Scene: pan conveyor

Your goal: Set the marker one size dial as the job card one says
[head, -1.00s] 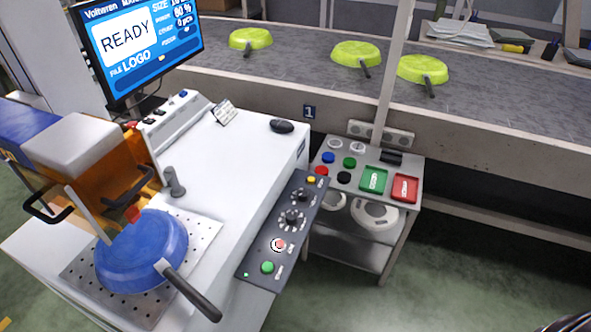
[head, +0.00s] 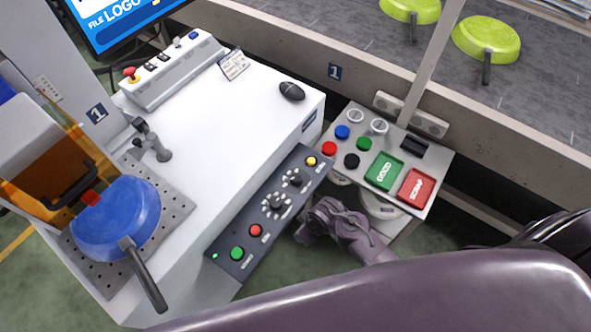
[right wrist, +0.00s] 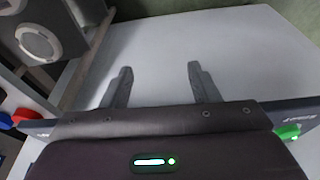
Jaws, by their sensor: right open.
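The dark control panel (head: 262,222) runs along the right edge of the white marker table. It carries two black dials with white scale marks, a lower dial (head: 277,203) and an upper dial (head: 296,178). Their lettering is too small to read, so I cannot tell which is size. A small card (head: 234,65) stands on the table; its text is unreadable. My right gripper (right wrist: 158,85) is open and empty, its two fingers over a white surface in the right wrist view. In the head view my right wrist is just right of the panel. My left gripper is out of view.
Panel buttons are green (head: 237,253), red (head: 255,230) and yellow (head: 311,161). A side stand (head: 436,182) holds GOOD and SCRAP pads. A blue pan (head: 112,222) sits on the perforated plate. A mouse (head: 292,91) lies on the table. The screen (head: 120,15) is cut off.

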